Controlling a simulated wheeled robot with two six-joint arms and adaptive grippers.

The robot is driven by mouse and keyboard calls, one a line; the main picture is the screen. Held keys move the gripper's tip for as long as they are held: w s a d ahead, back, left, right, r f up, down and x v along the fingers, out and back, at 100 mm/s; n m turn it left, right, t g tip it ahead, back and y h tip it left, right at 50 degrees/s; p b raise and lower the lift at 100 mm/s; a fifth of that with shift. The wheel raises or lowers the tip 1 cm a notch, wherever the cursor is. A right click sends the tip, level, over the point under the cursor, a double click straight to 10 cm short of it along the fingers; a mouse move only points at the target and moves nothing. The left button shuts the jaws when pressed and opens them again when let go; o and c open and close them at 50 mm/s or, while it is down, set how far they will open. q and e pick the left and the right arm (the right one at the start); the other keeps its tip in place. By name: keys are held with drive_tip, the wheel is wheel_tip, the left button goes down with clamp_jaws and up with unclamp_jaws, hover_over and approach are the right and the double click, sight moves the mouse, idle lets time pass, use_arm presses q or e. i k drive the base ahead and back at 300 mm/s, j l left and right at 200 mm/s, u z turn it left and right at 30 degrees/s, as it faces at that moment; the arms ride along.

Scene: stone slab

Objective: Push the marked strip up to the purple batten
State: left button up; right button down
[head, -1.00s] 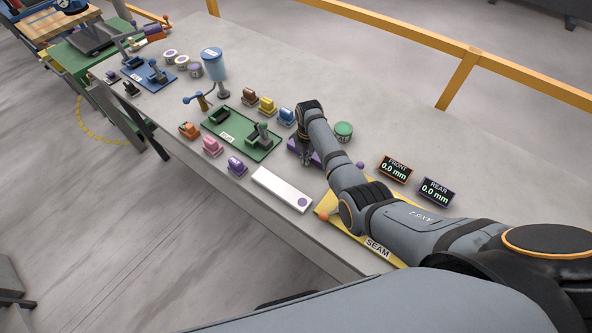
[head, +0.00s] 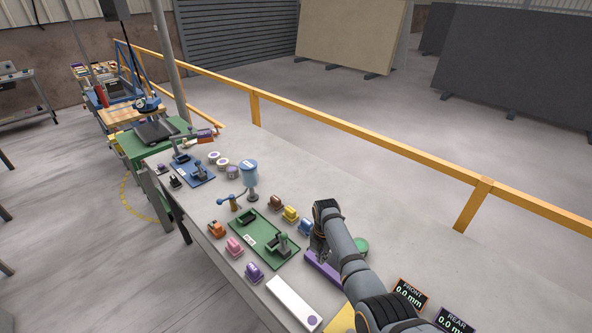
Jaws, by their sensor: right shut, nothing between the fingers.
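The marked strip (head: 288,298) is a white bar with a purple dot at its near right end, lying flat on the grey table at the bottom of the head view. The purple batten (head: 322,270) lies to the right of the strip, with clear tabletop between them. My right gripper (head: 319,254) is shut and empty, pointing down at the far left part of the batten. I cannot tell whether its tips touch the batten. My right arm hides the batten's near right side. My left gripper is out of view.
A yellow plate (head: 342,319) is partly visible beyond the strip's near end. FRONT (head: 408,293) and REAR (head: 456,322) readouts show 0.0 mm. A green fixture plate (head: 252,231), several coloured blocks and a blue lamp-like cup (head: 250,174) stand further left.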

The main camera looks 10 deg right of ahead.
sight(302, 311)
drive_tip(key=k+j, duration=0.15)
drive_tip(key=j, duration=0.2)
drive_tip(key=k+j, duration=0.35)
drive_tip(key=j, duration=0.3)
